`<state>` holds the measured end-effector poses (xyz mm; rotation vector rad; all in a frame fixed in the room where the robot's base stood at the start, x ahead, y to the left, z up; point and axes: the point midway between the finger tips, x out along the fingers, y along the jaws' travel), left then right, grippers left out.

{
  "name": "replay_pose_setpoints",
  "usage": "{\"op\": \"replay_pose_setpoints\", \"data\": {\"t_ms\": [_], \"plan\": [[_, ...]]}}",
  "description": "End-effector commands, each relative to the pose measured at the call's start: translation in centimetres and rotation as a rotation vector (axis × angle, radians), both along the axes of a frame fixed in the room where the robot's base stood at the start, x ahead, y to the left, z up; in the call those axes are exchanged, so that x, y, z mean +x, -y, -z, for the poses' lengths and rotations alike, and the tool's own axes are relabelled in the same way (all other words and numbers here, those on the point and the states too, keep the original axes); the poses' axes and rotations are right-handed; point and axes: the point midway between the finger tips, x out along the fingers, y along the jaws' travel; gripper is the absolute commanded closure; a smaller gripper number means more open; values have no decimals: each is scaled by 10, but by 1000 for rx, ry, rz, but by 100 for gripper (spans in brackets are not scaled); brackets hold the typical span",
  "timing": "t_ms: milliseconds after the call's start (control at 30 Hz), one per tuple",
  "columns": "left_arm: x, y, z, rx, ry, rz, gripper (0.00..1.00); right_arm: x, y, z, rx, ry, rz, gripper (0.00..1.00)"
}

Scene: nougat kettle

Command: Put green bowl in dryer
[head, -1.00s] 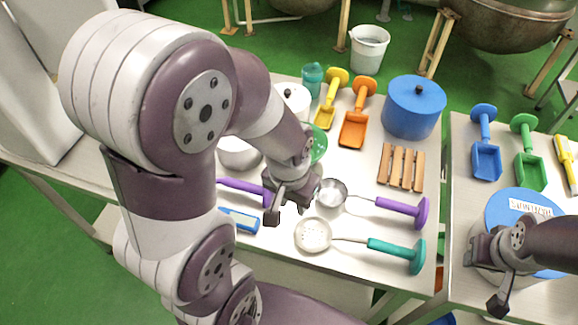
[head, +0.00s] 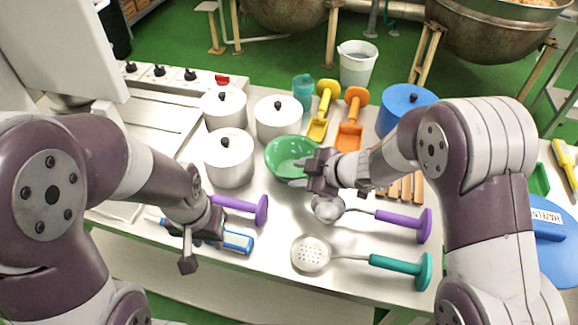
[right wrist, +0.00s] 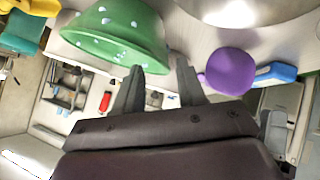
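The green bowl (head: 289,157) stands on the steel table, beside the pots. In the right wrist view the bowl (right wrist: 115,28) looks speckled with pale patches and fills the upper left. My right gripper (head: 302,172) is at the bowl's right front rim. Its two fingers (right wrist: 158,78) are apart; the left finger overlaps the bowl's edge and the right finger lies just past it. Contact cannot be told. My left gripper (head: 200,246) hangs over the table's front left by a blue-handled tool and appears open and empty. I cannot make out a dryer for certain.
Lidded pots (head: 229,158) stand left of the bowl. A purple-handled ladle (head: 328,208) and a teal-handled skimmer (head: 312,254) lie in front. A knobbed appliance (head: 147,75) is at the left.

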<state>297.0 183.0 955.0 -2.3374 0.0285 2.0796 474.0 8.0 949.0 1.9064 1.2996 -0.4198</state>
Motion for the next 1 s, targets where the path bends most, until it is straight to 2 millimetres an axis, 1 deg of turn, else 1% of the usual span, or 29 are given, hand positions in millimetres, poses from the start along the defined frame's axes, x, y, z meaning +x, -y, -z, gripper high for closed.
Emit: {"op": "replay_pose_setpoints", "data": {"t_ms": [100, 233, 300, 400, 600, 667, 700, 733, 1000], "plan": [[0, 0, 4, 0, 0, 0, 66, 5, -8, 11, -1, -1, 0, 60], [0, 0, 8, 0, 0, 0, 66, 14, -20, 32, -2, -2, 0, 60], [0, 0, 9, 0, 0, 0, 66, 19, -28, 38, -2, -1, 0, 60], [0, 0, 9, 0, 0, 0, 66, 23, -33, 43, -2, 0, 1, 60], [0, 0, 9, 0, 0, 0, 66, 24, -33, 42, -1, 0, 2, 60], [0, 0, 9, 0, 0, 0, 66, 24, -33, 42, -1, 0, 2, 80], [0, 0, 9, 0, 0, 0, 66, 24, -33, 42, -1, 0, 2, 93], [0, 0, 9, 0, 0, 0, 66, 24, -33, 42, -1, 0, 2, 100], [0, 0, 9, 0, 0, 0, 66, 24, -33, 42, -1, 0, 2, 100]]}}
